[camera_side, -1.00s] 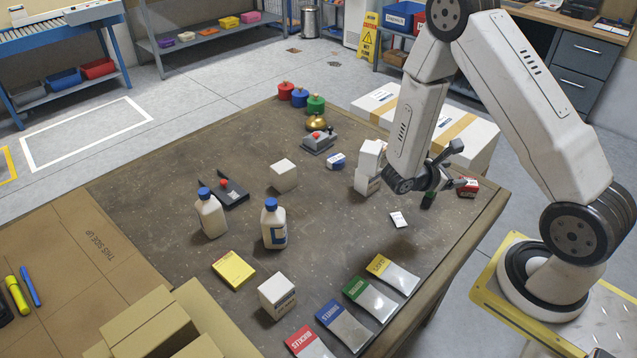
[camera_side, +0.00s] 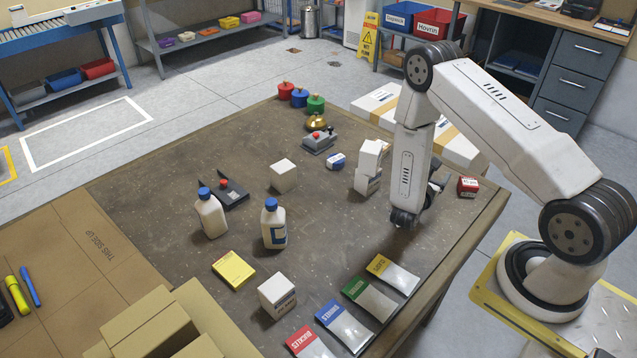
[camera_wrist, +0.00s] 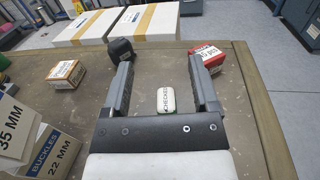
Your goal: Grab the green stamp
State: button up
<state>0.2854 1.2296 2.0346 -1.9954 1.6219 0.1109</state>
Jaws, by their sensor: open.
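My gripper (camera_side: 404,220) points down, low over the right part of the table. In the wrist view its two fingers (camera_wrist: 160,62) are apart, with no object gripped. A small white rounded piece marked CHECKED (camera_wrist: 166,100) lies between the fingers, apart from both. A green round piece with a knob (camera_side: 315,104) stands at the table's back, far from my gripper. A black object (camera_wrist: 121,50) sits near the left fingertip.
A red box (camera_side: 467,187) lies beyond the right fingertip. Stacked white boxes (camera_side: 367,182) stand left of my arm. Labelled packets, including a green-topped one (camera_side: 368,298), lie along the front edge.

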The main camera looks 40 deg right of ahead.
jog(key=shift+f, duration=0.75)
jog(key=shift+f, duration=0.1)
jog(key=shift+f, duration=2.05)
jog(key=shift+d+f, duration=0.2)
jog(key=shift+f, duration=0.05)
jog(key=shift+w+d, duration=0.2)
jog(key=shift+d, duration=1.1)
jog(key=shift+r, duration=0.1)
grip_shut()
